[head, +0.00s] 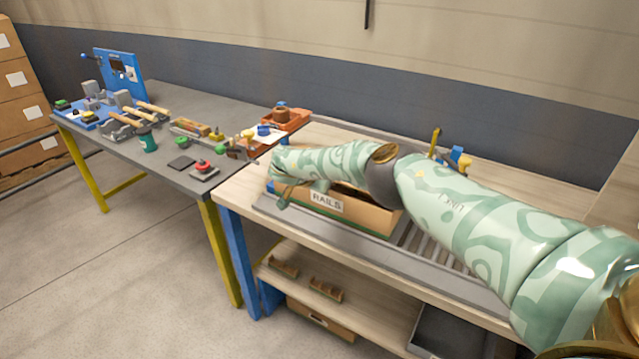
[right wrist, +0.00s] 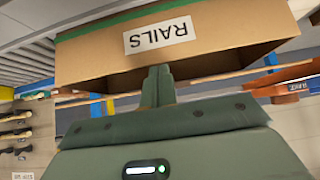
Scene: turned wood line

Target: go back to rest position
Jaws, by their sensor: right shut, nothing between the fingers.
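My right arm reaches in from the right in the head view, over the workbench. Its gripper (head: 285,198) is beside the left front of a cardboard box labelled RAILS (head: 365,212). In the right wrist view the two fingers of the gripper (right wrist: 158,84) are together with nothing between them. The RAILS box (right wrist: 215,40) fills the top of that view, its label upside down, just beyond the fingertips. I cannot tell whether the fingers touch it. My forearm hides part of the box's top. My left gripper is in neither view.
The box stands on a wooden bench (head: 232,190) with a roller strip (head: 440,252). A grey table (head: 215,112) at the left holds tools, a green cup (head: 148,140) and an orange tray (head: 290,121). A lower shelf (head: 370,305) holds wooden pieces. The floor at left is clear.

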